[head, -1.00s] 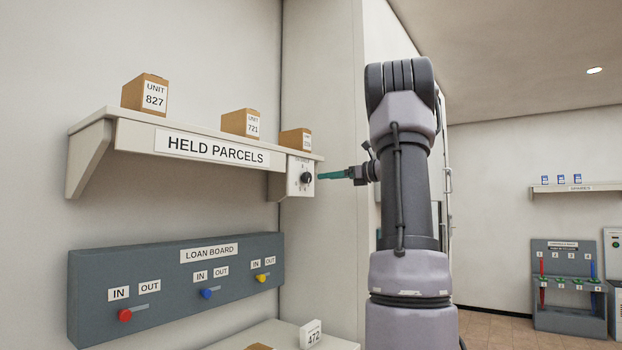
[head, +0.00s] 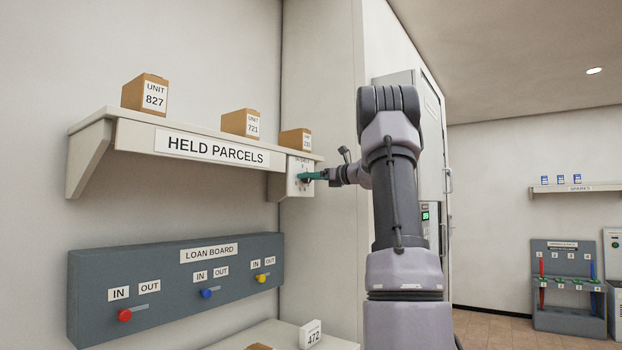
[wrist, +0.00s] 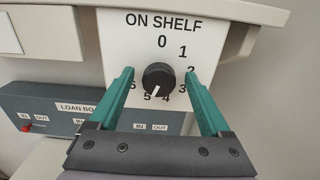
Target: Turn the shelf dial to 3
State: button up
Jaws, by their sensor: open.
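The shelf dial (wrist: 158,77) is a round black knob on a white "ON SHELF" plate (wrist: 118,42), with numbers 0 to 6 around it. Its white mark points down, near 4 and 5; I cannot tell exactly which. The 3 is at the lower right of the knob. My gripper (wrist: 159,75) is open, its green fingers on either side of the knob with gaps showing. In the head view my gripper (head: 302,177) is at the plate on the right end of the shelf and covers the knob.
Below is the grey loan board (head: 176,268) with red, blue and yellow knobs. A "472" card (head: 311,334) stands on a lower surface. A wall corner is close behind the dial.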

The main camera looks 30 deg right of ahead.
grip_shut()
jog(key=shift+n, duration=0.3)
jog(key=shift+s+a+f+n, duration=0.1)
jog(key=shift+n, duration=3.7)
jog(key=shift+s+a+f+n, duration=0.1)
jog(key=shift+n, duration=3.7)
jog(key=shift+w, duration=0.1)
